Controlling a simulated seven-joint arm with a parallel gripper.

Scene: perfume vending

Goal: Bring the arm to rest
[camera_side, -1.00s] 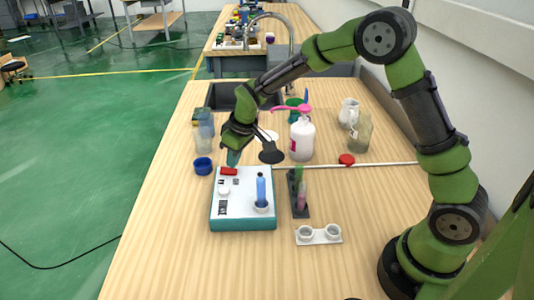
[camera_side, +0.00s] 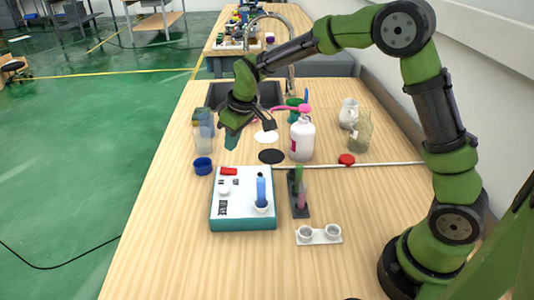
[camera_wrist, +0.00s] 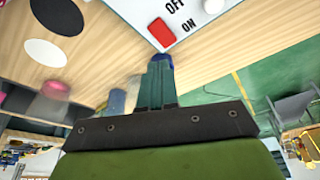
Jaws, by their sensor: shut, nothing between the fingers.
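My gripper (camera_side: 232,138) is shut and empty. In the side view it hangs above the table, behind the white and teal device and left of the white pump bottle. In the wrist view the closed fingers (camera_wrist: 158,82) point toward the device, with nothing between them. The device (camera_side: 230,212) has a red switch (camera_side: 229,171) at its back edge; in the wrist view the red switch (camera_wrist: 161,32) lies near printed OFF and ON. A blue vial (camera_side: 261,188) stands upright in a round holder on the device.
A blue cap (camera_side: 202,166) and a clear beaker (camera_side: 203,141) stand left of the gripper. The pump bottle (camera_side: 302,140), a black disc (camera_side: 271,156), a vial rack (camera_side: 299,204) and a white two-cup holder (camera_side: 319,235) stand to the right. The front table is clear.

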